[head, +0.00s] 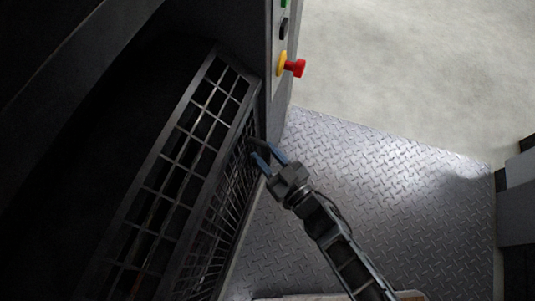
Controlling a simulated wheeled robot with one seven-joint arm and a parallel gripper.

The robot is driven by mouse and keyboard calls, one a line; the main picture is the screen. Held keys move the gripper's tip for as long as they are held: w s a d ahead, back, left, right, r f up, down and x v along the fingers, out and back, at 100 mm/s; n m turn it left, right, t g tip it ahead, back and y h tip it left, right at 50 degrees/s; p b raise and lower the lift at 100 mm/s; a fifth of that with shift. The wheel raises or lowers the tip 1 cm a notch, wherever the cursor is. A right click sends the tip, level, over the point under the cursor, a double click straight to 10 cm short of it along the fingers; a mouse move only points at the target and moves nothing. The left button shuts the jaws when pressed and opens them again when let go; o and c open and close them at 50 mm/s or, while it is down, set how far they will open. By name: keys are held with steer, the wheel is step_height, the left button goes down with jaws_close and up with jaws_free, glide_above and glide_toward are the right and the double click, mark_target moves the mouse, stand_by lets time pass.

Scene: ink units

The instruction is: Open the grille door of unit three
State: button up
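The dark grille door (172,143) fills the left middle of the head view, a curved frame with crossed bars, and I cannot tell whether it stands ajar. A dark curved bar (259,141), which looks like its handle, juts out at the door's right side. My gripper (268,159) comes from the lower right and is at this bar. Its two blue fingers are spread apart with a visible gap. The bar passes close to the fingertips; I cannot tell whether it touches them. No unit number shows.
A grey post with a red stop button (297,68) on a yellow base, and green and black buttons above, stands just beyond the door. Diamond-plate flooring (370,185) lies clear to the right. Dark boxy shapes stand at the right edge.

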steer(key=shift+c, duration=0.2)
jaws_close()
stand_by(0.3)
